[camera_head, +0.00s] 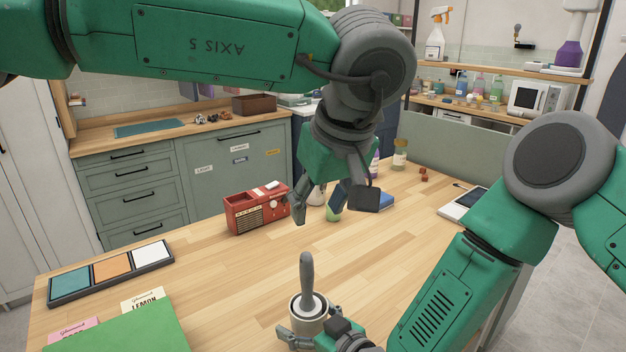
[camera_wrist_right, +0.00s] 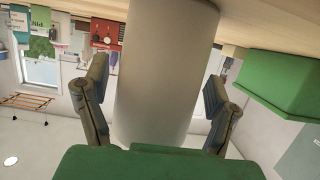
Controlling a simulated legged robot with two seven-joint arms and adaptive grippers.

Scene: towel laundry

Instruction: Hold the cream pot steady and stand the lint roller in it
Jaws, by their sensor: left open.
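The cream pot (camera_head: 308,316) stands on the wooden table at the front middle. The lint roller (camera_head: 307,274) stands in it nearly upright, grey handle up; its lower end is hidden inside. My right gripper (camera_head: 318,334) is low at the pot, with a finger on either side. In the right wrist view the pot (camera_wrist_right: 165,75) fills the space between the fingers (camera_wrist_right: 155,95); a narrow gap shows at the left finger, and contact at the right finger is unclear. My left gripper (camera_head: 322,208) is open and empty above the table, behind the roller and apart from it.
A red radio (camera_head: 257,209) and a blue item (camera_head: 386,201) are near my left gripper. A tray of coloured panels (camera_head: 112,272) lies at the left. A green box (camera_head: 125,330) is at the front left. The table between tray and pot is clear.

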